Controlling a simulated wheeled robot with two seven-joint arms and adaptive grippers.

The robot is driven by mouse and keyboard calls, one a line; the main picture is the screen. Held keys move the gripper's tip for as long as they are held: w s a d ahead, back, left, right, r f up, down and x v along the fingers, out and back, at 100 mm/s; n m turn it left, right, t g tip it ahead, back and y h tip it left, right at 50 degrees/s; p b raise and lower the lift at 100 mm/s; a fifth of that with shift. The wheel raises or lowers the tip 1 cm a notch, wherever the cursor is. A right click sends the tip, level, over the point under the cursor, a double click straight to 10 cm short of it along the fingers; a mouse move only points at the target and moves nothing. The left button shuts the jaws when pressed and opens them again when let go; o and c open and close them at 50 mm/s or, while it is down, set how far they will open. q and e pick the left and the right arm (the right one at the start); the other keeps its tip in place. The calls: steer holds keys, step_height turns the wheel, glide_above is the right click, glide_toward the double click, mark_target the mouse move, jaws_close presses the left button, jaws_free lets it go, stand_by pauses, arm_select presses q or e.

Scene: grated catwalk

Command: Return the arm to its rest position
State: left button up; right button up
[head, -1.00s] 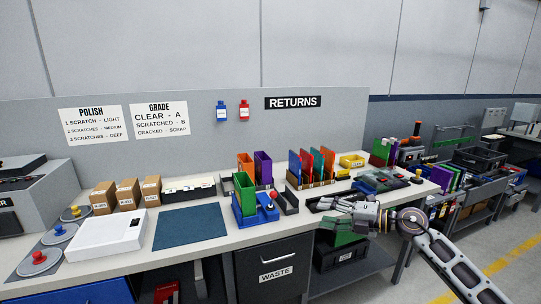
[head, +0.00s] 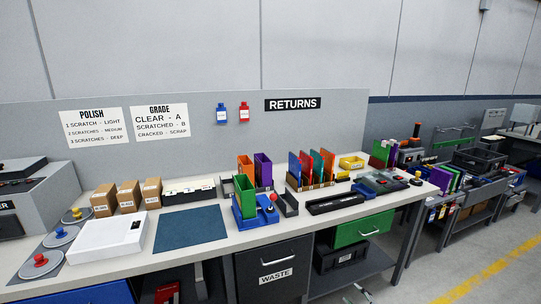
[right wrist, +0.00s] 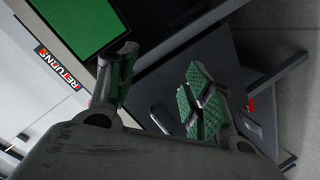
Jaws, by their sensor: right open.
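My right gripper (head: 362,293) shows only as a small piece at the bottom edge of the head view, below and in front of the bench. In the right wrist view my right gripper (right wrist: 160,88) has its two green-padded fingers spread wide, with nothing between them. The rest of my right arm is out of the head view. My left gripper is not in view.
The long workbench (head: 210,242) carries bins, boxes and a blue mat (head: 188,228). Floor at right is clear.

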steer(key=s+d+f+m+g+h, duration=0.2)
steer(key=s+f+m+g, duration=0.1)
steer(key=s+f, duration=0.95)
steer(key=s+d+f+m+g+h, duration=0.2)
steer(key=s+f+m+g+h, duration=0.1)
steer(key=s+f, duration=0.95)
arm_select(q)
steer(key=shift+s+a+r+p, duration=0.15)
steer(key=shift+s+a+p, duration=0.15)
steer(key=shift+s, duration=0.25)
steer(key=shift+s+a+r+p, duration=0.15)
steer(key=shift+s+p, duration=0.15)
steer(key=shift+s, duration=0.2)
arm_select(e)
steer(key=s+a+f+m+g, duration=0.1)
steer(key=s+f, duration=0.3)
steer(key=s, duration=0.6)
steer(key=s+a+f+m+g, duration=0.1)
steer(key=s+f, duration=0.4)
steer(key=s, duration=0.5)
steer(key=s+a+f+m+g, duration=0.1)
steer(key=s+f+g, duration=0.3)
steer(key=s, duration=0.7)
steer(key=shift+a+f+m+g, duration=0.3)
steer(key=shift+a+f+g, duration=0.15)
steer(key=shift+a, duration=0.35)
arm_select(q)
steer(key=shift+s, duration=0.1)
arm_select(e)
steer(key=shift+w, duration=0.15)
